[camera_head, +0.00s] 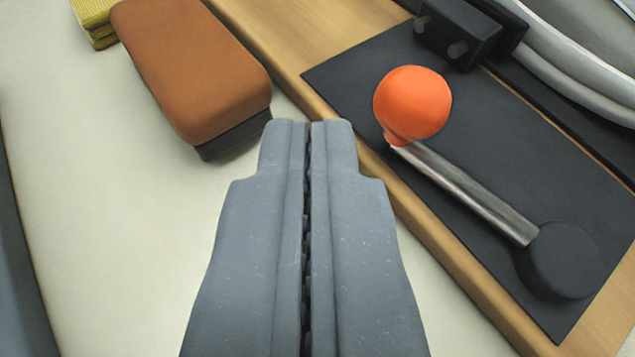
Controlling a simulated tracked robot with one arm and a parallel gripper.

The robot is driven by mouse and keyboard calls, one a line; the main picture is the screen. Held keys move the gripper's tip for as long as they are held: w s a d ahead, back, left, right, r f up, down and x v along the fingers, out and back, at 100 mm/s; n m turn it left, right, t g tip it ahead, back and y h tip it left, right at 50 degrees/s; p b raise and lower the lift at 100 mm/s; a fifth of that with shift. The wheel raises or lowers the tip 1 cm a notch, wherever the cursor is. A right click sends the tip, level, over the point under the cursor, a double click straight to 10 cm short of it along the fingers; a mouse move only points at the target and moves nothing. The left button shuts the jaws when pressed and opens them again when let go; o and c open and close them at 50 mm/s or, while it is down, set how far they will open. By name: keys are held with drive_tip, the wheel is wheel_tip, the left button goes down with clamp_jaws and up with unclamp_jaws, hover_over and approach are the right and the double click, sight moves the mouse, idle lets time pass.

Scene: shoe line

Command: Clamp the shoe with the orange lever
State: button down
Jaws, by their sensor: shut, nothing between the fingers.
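The orange lever's ball knob (412,104) sits at the end of a metal rod (470,195). The rod runs down and right to a dark round pivot (560,262) on a black plate (345,72). My gripper (309,124) points up the picture with its fingers shut together and nothing between them. Its tips are to the left of the orange knob and a little below it, apart from it. No whole shoe can be made out in this view.
The black plate lies on a wooden board (265,40). A brown block with a dark base (195,70) lies left of my fingertips. A yellow item (95,22) is at the top left. A black block with pegs (458,32) and grey curved parts (575,60) are at the upper right.

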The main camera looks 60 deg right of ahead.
drive_tip(key=a+r+b, duration=0.2)
drive_tip(key=a+r, duration=0.2)
drive_tip(key=a, duration=0.5)
drive_tip(key=shift+a, duration=0.35)
